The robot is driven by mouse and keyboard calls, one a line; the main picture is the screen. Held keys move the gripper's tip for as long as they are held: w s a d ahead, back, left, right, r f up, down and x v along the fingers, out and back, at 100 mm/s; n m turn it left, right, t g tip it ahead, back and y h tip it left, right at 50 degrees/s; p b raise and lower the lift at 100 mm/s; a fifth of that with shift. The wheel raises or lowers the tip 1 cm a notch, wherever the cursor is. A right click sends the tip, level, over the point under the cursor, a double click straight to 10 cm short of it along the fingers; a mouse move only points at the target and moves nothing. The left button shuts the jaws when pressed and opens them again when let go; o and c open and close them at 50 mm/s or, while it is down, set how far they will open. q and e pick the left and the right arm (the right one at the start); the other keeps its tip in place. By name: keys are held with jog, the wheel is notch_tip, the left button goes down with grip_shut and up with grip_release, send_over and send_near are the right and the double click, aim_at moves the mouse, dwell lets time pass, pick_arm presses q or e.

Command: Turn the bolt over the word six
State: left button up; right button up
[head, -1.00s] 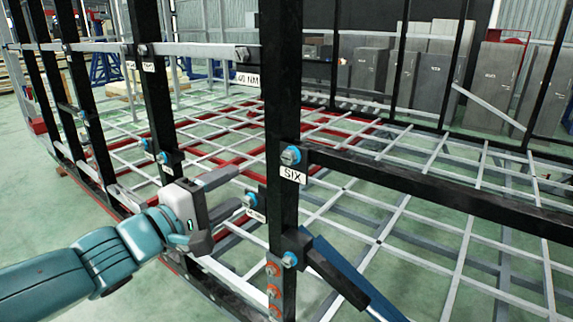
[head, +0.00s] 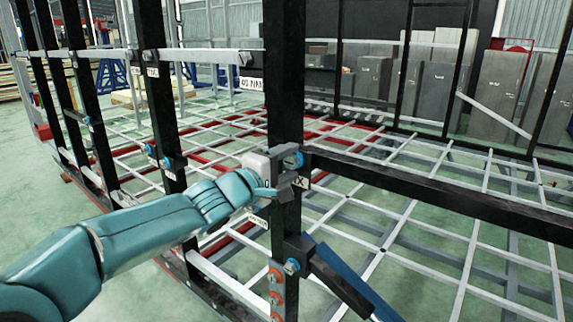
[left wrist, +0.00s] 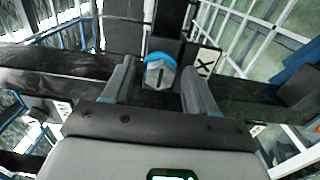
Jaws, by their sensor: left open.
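The bolt over the word SIX (head: 292,160) has a grey hex head with a blue ring and sits on a black upright post (head: 285,100). In the left wrist view the bolt (left wrist: 160,73) lies between the two fingers of my left gripper (left wrist: 160,90), with a gap on each side. The gripper is open. My right gripper is not seen.
A black horizontal beam (head: 430,193) runs right from the post. Grid bars lie behind.

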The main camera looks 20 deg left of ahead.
pick_arm(q)
jog(key=c, duration=1.1)
jog(key=shift+o, duration=0.2)
